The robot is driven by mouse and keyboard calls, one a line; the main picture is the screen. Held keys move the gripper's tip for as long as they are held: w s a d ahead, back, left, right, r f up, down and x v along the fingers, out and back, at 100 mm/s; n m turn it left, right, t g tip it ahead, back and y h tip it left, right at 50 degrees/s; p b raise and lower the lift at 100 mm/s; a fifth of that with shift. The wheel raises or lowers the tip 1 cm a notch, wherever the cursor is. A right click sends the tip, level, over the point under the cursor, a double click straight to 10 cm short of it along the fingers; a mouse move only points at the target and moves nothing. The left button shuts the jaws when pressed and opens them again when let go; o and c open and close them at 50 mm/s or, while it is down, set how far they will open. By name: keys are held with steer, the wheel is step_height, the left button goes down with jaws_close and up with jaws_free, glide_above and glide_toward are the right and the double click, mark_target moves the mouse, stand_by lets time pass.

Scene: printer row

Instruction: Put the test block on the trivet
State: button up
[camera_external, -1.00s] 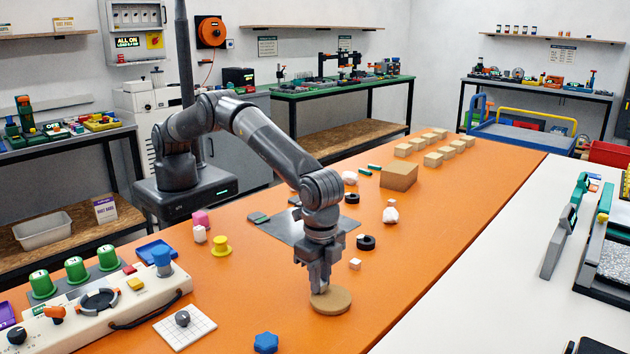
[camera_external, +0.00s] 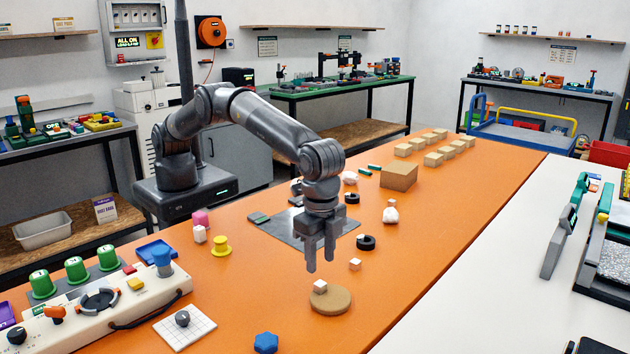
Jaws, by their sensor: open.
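The trivet appears to be the round cork-coloured disc (camera_external: 333,302) on the orange table. A small white block (camera_external: 320,286), which looks like the test block, rests on top of the disc, towards its back left edge. My gripper (camera_external: 320,265) hangs above the block with its fingers pointing down. It is open and empty, with a visible gap between the fingertips and the block.
Another small white block (camera_external: 355,264) lies just behind the disc, with a black ring (camera_external: 366,242) beyond it. A blue knob (camera_external: 265,342) is in front. A yellow spool (camera_external: 221,246) stands to the left. The orange surface right of the disc is clear.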

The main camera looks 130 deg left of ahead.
step_height(320, 180, up, 6)
step_height(320, 180, up, 14)
steer(key=f+t, duration=0.1)
glide_above(320, 283)
steer(key=s+a, duration=0.2)
steer(key=s, duration=0.6)
steer(key=s+a+r+t, duration=0.1)
steer(key=s+a+r, duration=0.1)
steer(key=s+r, duration=0.45)
steer(key=s+a+r+t, duration=0.1)
steer(key=s+r, duration=0.2)
steer(key=s, duration=0.6)
steer(key=s+a+t, duration=0.1)
steer(key=s+a, duration=0.1)
steer(key=s, duration=1.3)
steer(key=s+f, duration=0.4)
steer(key=s, duration=0.3)
steer(key=s+f+t, duration=0.1)
steer(key=s+f, duration=0.3)
steer(key=s, duration=0.4)
steer(key=shift+s+a+t, duration=0.2)
steer(key=shift+a+t, duration=0.1)
steer(key=shift+a, duration=0.15)
